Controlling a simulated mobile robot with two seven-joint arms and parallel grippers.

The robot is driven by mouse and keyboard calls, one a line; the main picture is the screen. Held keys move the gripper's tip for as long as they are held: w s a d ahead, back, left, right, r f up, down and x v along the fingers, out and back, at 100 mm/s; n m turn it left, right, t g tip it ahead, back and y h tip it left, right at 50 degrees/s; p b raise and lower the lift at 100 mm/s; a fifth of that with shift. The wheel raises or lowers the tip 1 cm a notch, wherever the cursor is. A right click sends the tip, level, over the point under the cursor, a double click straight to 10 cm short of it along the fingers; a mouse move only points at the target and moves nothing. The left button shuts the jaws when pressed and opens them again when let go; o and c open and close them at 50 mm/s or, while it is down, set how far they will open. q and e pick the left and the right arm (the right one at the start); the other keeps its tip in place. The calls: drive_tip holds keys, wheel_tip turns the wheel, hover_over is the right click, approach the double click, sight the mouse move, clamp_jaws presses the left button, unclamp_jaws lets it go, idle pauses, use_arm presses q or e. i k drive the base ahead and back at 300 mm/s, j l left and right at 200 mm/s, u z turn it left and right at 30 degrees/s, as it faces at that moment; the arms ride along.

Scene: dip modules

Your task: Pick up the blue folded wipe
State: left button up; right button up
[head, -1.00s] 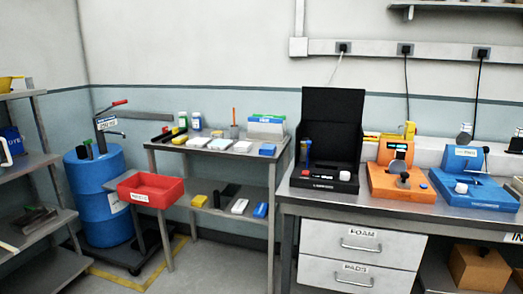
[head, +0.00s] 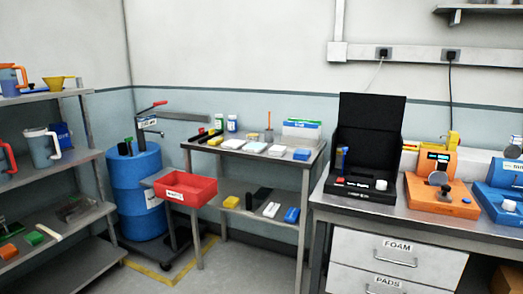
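A small blue block-like item (head: 301,154), which looks like the blue folded wipe, lies at the right front corner of the top of the small grey metal table (head: 228,150). White flat folded pieces (head: 277,150) lie in a row to its left. A second blue item (head: 291,214) lies on the table's lower shelf, too small to identify for sure. Neither of my grippers is in view.
A red bin (head: 190,194) juts out at the table's left front. A blue drum (head: 137,175) with a pump stands farther left, beside a shelf rack (head: 75,162). A workbench (head: 330,207) with a black open case (head: 368,135) stands at the right. Some floor is clear in front.

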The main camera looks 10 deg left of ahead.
sight(301, 155)
drive_tip(key=i+j+z, duration=0.15)
drive_tip(key=z, duration=0.65)
drive_tip(key=i+j+z, duration=0.3)
drive_tip(key=j+z, duration=0.3)
drive_tip(key=j, duration=0.15)
drive_tip(key=i+j+z, duration=0.1)
drive_tip(key=j, duration=0.35)
drive_tip(key=i+j, duration=0.1)
drive_tip(key=j, duration=0.35)
drive_tip(key=i+j+z, duration=0.15)
drive_tip(key=j, duration=0.3)
drive_tip(key=j+z, duration=0.1)
drive_tip(key=j, duration=0.35)
